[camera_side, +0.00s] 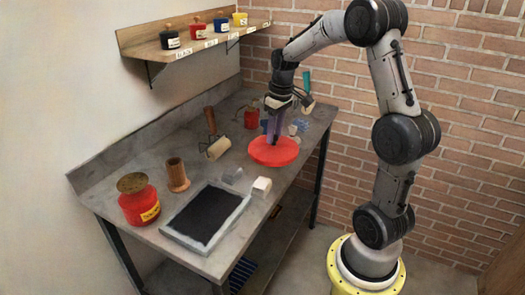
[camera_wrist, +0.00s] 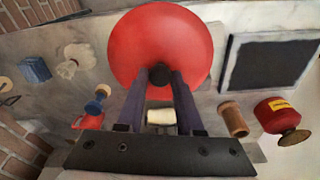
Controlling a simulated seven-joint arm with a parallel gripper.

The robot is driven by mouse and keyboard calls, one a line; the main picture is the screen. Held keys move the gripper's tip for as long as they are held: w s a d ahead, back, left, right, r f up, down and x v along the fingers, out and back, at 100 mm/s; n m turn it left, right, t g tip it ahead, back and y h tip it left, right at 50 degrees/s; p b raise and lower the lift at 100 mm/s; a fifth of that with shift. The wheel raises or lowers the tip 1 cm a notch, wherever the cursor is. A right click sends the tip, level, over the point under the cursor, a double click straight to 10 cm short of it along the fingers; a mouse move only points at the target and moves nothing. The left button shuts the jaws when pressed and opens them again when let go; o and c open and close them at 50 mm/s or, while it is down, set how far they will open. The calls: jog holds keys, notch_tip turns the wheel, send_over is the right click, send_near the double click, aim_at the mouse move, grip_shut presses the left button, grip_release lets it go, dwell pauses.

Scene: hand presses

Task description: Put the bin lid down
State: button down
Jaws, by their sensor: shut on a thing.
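The bin lid (camera_side: 274,153) is a round red disc at the far half of the bench. It also fills the top middle of the wrist view (camera_wrist: 160,35), with a dark knob at its centre. My gripper (camera_side: 271,141) points down over the lid's middle. In the wrist view my gripper (camera_wrist: 163,75) is shut on the lid's knob, one finger on each side. The lid looks flat and level, close to the bench top. I cannot tell whether its underside touches the bench. No bin shows under it.
A dark slab in a pale frame (camera_side: 206,217), a white block (camera_side: 262,187), a wooden cup (camera_side: 177,175) and a red jar (camera_side: 139,204) stand nearer. A roller (camera_side: 218,148) lies left of the lid. Small items crowd behind it. A wall shelf (camera_side: 196,43) holds several pots.

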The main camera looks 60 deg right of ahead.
aim_at(264, 137)
jog(key=w+d+f, duration=0.1)
jog(key=f, duration=0.1)
jog(key=w+d+f, duration=0.1)
jog(key=w+f, duration=0.1)
jog(key=w+d+f, duration=0.1)
jog(key=w, duration=0.1)
jog(key=shift+w+d+f, duration=0.15)
jog(key=shift+d+f, duration=0.1)
jog(key=shift+f, duration=0.15)
jog(key=shift+w+d+f, duration=0.25)
jog(key=shift+w+f, duration=0.2)
jog(key=shift+f, duration=1.6)
jog(key=shift+f, duration=0.15)
jog(key=c, duration=0.6)
grip_release()
jog(key=shift+o, duration=0.2)
